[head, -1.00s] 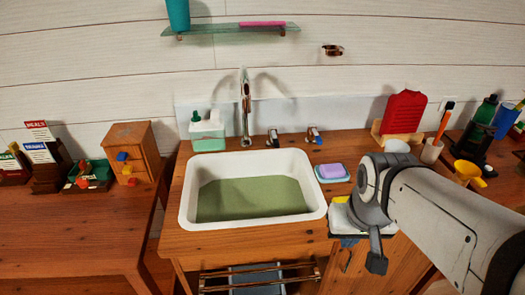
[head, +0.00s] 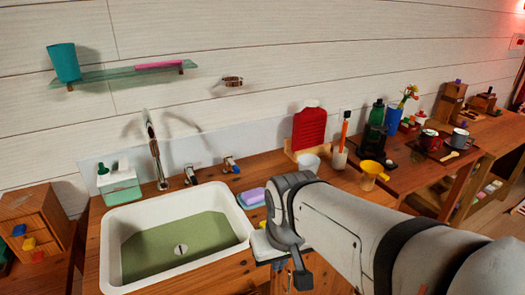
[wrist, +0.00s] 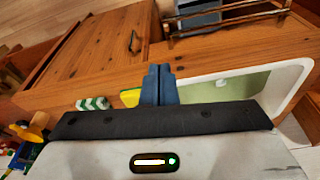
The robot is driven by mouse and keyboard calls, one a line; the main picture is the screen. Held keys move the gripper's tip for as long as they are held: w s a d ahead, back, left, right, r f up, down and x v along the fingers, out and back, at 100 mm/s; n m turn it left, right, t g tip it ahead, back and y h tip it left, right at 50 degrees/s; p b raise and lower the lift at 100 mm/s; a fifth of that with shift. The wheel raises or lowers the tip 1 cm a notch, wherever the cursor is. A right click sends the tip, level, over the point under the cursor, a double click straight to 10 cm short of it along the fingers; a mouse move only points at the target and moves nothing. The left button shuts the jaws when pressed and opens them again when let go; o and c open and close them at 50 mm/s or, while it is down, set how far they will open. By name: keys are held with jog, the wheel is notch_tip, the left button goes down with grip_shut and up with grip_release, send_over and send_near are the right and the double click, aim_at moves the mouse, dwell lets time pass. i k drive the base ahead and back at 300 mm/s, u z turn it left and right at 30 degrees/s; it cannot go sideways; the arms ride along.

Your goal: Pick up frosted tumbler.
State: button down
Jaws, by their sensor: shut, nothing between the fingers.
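A small whitish cup (head: 308,162), which looks like the frosted tumbler, stands on the wooden counter right of the soap dish in the head view. My arm partly covers its lower side. A teal tumbler (head: 63,62) stands on the wall shelf at the upper left. My gripper's blue-grey fingers (wrist: 158,72) are closed together and empty in the wrist view, in front of the wooden cabinet. Neither cup is clearly visible in the wrist view. In the head view my wrist is in front of the counter's edge, nearer than the whitish cup, and mostly hides the fingers.
A white sink (head: 180,285) with a faucet (head: 156,155) is at the left. Mugs (head: 428,139) stand farther right.

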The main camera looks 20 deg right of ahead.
aim_at(312, 162)
jog(key=u, duration=0.95)
jog(key=k, duration=1.05)
jog(key=z, duration=0.95)
jog(key=i, duration=1.5)
jog(key=z, duration=0.05)
